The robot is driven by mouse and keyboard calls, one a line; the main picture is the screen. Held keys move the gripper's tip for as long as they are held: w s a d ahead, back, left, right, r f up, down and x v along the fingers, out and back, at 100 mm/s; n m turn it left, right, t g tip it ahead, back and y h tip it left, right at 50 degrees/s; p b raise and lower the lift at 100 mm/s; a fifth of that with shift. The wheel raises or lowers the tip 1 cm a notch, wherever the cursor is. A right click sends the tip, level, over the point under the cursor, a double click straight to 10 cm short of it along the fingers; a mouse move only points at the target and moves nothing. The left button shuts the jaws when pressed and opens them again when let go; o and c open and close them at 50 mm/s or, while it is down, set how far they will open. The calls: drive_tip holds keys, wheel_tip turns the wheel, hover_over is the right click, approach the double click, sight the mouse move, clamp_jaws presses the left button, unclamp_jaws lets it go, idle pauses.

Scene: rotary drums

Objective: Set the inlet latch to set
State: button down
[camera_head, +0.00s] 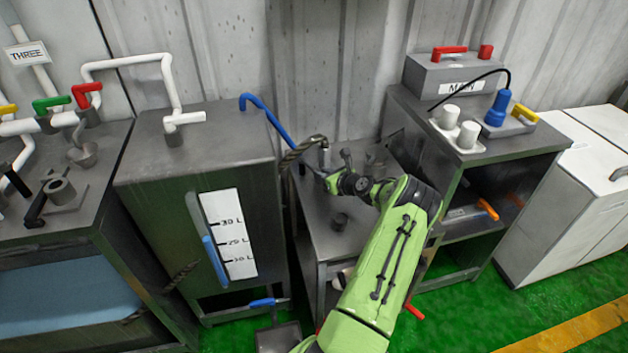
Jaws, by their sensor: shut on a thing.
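My gripper (328,178) is at the left end of my green arm, low over the centre bench (325,232). It is shut on a small part beside the hose fitting, which I take to be the inlet latch. The fingers and wrist hide most of this part, and its setting cannot be read.
A grey tank (150,180) with a litre scale (229,235) stands close on the left. The right bench (545,139) carries white knobs and a blue plug (497,108).

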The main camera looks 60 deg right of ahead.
drive_tip(key=shift+d, duration=0.1)
idle(0.3)
drive_tip(key=c, duration=1.1)
unclamp_jaws()
